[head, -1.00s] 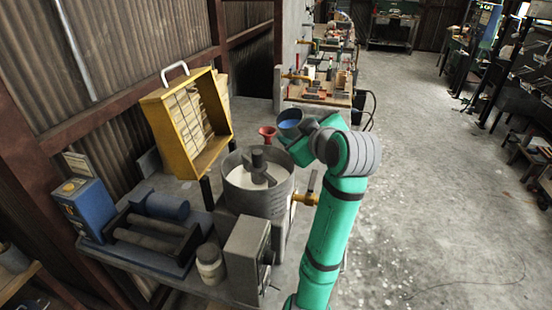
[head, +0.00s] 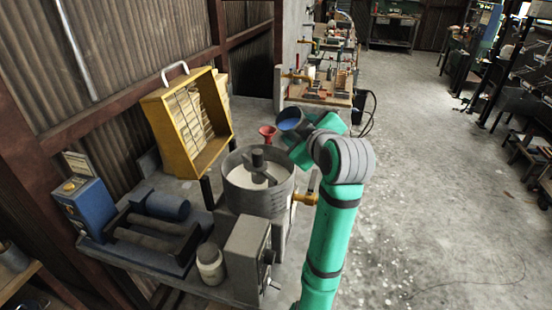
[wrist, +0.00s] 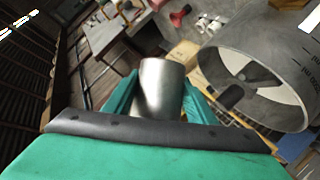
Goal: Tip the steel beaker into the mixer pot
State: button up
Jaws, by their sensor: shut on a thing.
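The steel beaker (head: 289,122) shows blue inside its mouth in the head view. It is held in the air behind and to the right of the mixer pot, tilted a little, its mouth above the pot's rim height. My gripper (wrist: 158,98) is shut on the beaker, whose bare metal side (wrist: 161,82) stands between the green fingers in the wrist view. The mixer pot (head: 260,205) is a grey open drum with a dark paddle and pale contents. It also shows at the right of the wrist view (wrist: 255,45), apart from the beaker.
A red funnel (head: 268,132) stands behind the pot. A yellow frame box (head: 160,125) stands to its left. A grey control box (head: 247,250) and a small jar (head: 210,264) stand in front. A brass tap (head: 306,199) juts from the pot's right side.

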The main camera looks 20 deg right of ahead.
jog(key=shift+d+r+n+h, duration=0.1)
jog(key=shift+r+n+h, duration=0.05)
jog(key=shift+n+h, duration=0.2)
jog(key=shift+w+n+t, duration=0.1)
jog(key=shift+n+t, duration=0.2)
jog(key=shift+n, duration=0.25)
jog(key=shift+h, duration=0.25)
jog(key=shift+d+n+t, duration=0.1)
jog(key=shift+n+t, duration=0.2)
jog(key=shift+n, duration=0.1)
